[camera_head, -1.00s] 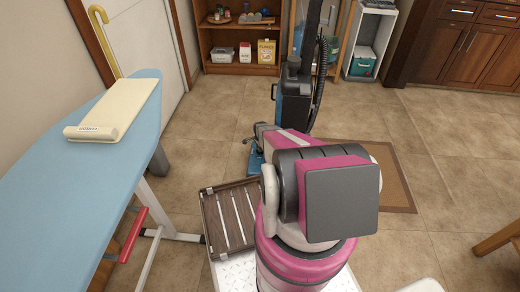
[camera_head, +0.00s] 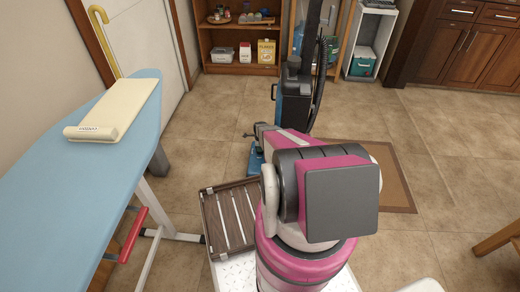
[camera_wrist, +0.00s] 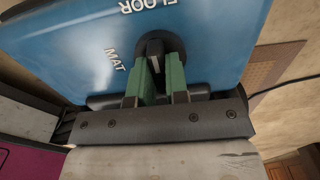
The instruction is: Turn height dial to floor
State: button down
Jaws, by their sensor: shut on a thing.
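The upright vacuum cleaner (camera_head: 293,100) stands on the tiled floor beyond my arm, with its blue floor head (camera_head: 256,160) partly hidden by my arm. In the wrist view the blue head (camera_wrist: 60,50) fills the upper part, with the white labels "FLOOR" and "MAT" on it. The black height dial (camera_wrist: 154,42) has a pale line on its raised grip. "MAT" is to its left and "FLOOR" above it, upside down. My gripper (camera_wrist: 156,68) has its green fingers shut on the dial's grip. The exact label the pale line points at is unclear.
An ironing board (camera_head: 60,200) stands at the left, with a cream roll-ended object (camera_head: 120,110) on it. A brown slatted rack (camera_head: 230,218) lies near my arm. A brown mat (camera_head: 398,180) lies right of the vacuum. Shelves (camera_head: 235,45) stand behind; open floor is at the right.

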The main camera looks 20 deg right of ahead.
dwell(0.3)
jog(key=c, duration=1.1)
grip_release()
jog(key=shift+r, duration=0.1)
notch_tip(320, 180, up, 11)
jog(key=shift+f, duration=0.2)
